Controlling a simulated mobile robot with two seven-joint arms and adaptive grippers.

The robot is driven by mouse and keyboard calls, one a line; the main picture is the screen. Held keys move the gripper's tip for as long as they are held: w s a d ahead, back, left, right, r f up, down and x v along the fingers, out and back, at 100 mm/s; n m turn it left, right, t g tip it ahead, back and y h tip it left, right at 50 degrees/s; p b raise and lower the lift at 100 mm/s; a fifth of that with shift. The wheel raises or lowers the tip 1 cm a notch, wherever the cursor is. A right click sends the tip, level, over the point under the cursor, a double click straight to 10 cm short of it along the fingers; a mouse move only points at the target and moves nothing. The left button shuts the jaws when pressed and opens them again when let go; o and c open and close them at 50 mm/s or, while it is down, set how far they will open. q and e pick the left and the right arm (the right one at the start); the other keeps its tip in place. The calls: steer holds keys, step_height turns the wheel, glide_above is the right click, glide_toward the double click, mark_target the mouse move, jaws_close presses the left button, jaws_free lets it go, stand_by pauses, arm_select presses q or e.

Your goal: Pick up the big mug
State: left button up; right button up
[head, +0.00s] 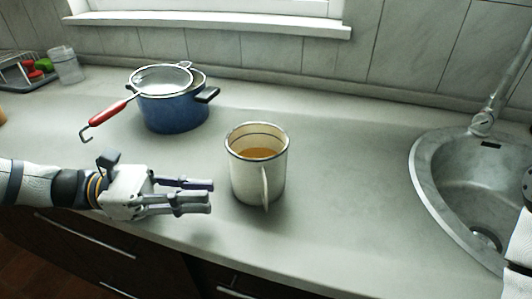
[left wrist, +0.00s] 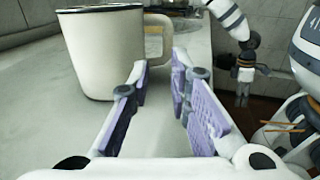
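The big mug (head: 246,180) is cream-white with a dark rim and holds a brown liquid. It stands upright on the grey counter, its handle towards the front. My left gripper (head: 211,196) is left of the mug, open and empty, its fingers pointing right towards it and apart from it. In the left wrist view the mug (left wrist: 105,60) is at the upper left, with its handle beside the open left fingers (left wrist: 159,68). My right gripper (left wrist: 243,85) shows small at the upper right of that view; its fingers are too small to judge.
A blue pot (head: 172,112) with a red-handled strainer (head: 160,78) on top stands behind my left gripper. A metal sink (head: 470,180) is at the right. A glass (head: 64,66) and a rack (head: 22,70) are far left. The counter right of the mug is clear.

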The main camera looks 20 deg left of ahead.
mark_target(267, 211)
arm_select(q)
steer(key=b+x, duration=0.1)
steer(key=x, duration=0.2)
steer(key=s+x, duration=0.1)
steer(key=x, duration=0.3)
steer(key=b+x, duration=0.1)
steer(key=x, duration=0.3)
steer(key=shift+s+d+b, duration=0.1)
steer(key=shift+d+b, duration=0.25)
steer(key=shift+d, duration=0.05)
steer(key=shift+r, duration=0.2)
jaws_close()
arm_select(e)
steer(key=shift+g, duration=0.8)
steer(key=shift+s+f, duration=0.9)
steer(key=shift+s, duration=0.2)
steer(key=shift+s+f, duration=0.85)
steer(key=shift+s, duration=0.25)
